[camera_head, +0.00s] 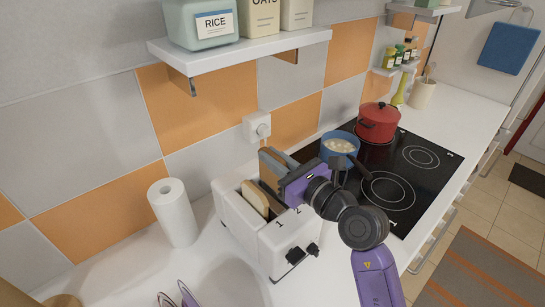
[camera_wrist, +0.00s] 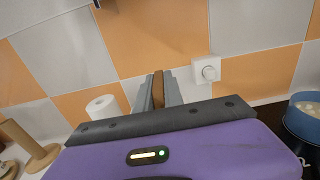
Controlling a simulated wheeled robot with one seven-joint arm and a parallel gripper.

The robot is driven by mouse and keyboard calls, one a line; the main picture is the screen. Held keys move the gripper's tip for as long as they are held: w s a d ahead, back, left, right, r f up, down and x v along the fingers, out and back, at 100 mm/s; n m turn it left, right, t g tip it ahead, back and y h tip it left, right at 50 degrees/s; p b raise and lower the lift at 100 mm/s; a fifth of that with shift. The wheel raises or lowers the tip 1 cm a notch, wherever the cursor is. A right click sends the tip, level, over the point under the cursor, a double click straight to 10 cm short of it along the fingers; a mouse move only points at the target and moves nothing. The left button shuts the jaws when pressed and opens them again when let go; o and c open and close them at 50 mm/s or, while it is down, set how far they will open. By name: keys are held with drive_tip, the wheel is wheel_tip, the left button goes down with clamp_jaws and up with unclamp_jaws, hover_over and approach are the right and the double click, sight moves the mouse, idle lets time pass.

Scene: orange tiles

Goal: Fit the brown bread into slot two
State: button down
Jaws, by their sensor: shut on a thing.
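The white toaster (camera_head: 240,232) stands on the counter, with slots marked 1 and 2 on its end. A pale bread slice (camera_head: 255,198) stands upright in slot one and sticks out of the top. My gripper (camera_head: 274,162) is above the slot two side. It is shut on the brown bread (camera_wrist: 158,90), seen edge-on between the grey fingers in the wrist view. In the head view the fingers and purple palm hide much of the slice. I cannot tell how deep its lower edge sits in slot two.
A paper towel roll (camera_head: 174,212) stands left of the toaster. A blue pot (camera_head: 341,150) and a red pot (camera_head: 378,122) are on the black hob (camera_head: 412,168) to the right. A wall socket (camera_head: 257,127) and a shelf (camera_head: 240,55) are behind.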

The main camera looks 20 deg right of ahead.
sight(272, 186)
drive_tip(key=shift+p, duration=0.35)
drive_tip(key=shift+f+b, duration=1.85)
drive_tip(key=shift+f, duration=1.2)
drive_tip(key=shift+r, duration=0.15)
drive_tip(key=shift+r+p, duration=1.25)
drive_tip(key=shift+p, duration=0.35)
drive_tip(key=shift+r+p, duration=0.7)
drive_tip(key=shift+r, duration=0.6)
drive_tip(key=shift+f+b, duration=0.95)
drive_tip(key=shift+f, duration=0.65)
